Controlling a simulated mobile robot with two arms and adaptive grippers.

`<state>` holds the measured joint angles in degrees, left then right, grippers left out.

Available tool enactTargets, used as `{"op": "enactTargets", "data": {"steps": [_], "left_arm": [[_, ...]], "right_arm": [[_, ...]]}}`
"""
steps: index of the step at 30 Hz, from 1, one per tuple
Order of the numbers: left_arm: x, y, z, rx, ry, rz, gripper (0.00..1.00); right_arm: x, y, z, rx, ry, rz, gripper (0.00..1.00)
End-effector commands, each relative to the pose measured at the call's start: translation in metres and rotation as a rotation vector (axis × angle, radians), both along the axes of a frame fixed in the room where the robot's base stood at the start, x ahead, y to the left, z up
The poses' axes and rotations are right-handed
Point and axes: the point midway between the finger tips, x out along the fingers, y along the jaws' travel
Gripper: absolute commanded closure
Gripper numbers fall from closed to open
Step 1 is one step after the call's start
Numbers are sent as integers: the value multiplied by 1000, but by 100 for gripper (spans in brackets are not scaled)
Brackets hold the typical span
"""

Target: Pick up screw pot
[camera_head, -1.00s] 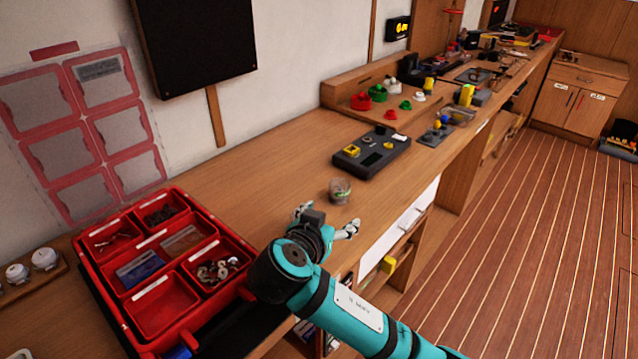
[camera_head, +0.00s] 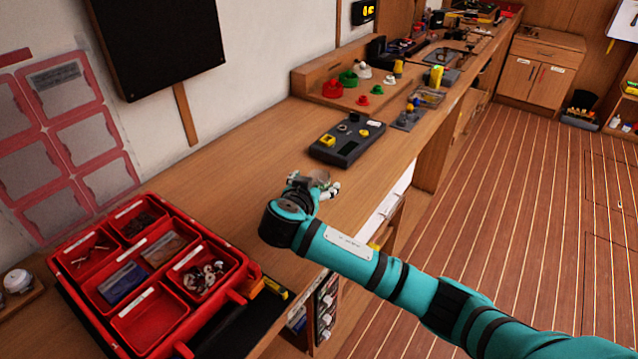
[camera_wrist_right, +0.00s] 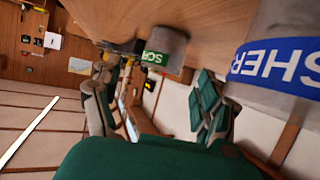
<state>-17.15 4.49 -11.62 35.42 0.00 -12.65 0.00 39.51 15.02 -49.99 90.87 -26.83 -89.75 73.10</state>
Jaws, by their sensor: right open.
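The screw pot is a small clear pot with a green label reading "SCR"; in the wrist view the pot (camera_wrist_right: 172,42) stands on the wooden bench just beyond and between my right fingertips. In the head view the pot (camera_head: 320,176) is partly hidden behind my right gripper (camera_head: 315,187). In the wrist view the right gripper (camera_wrist_right: 155,88) is open and empty, one finger to each side. A second pot (camera_wrist_right: 270,95) with a blue label reading "SHER" is large and close at the right of the wrist view. My left gripper is not in view.
A red sorting case (camera_head: 150,330) with compartments of small parts lies at the left on the bench (camera_head: 215,160). A dark grey block (camera_head: 345,152) with yellow pieces lies beyond the pot. A wooden stand (camera_head: 318,84) with red, green and white pieces is farther back.

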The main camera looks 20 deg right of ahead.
Motion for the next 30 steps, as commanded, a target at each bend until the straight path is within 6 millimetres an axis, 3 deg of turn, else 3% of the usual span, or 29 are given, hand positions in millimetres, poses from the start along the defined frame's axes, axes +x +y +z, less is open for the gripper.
{"op": "enactTargets", "data": {"steps": [12,21,30], "left_arm": [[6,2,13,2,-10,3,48],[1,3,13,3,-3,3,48],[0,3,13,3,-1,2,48]], "right_arm": [[40,-23,-16,-1,1,-1,24],[43,-25,-19,0,1,0,25],[43,-25,-19,0,1,0,64]]}}
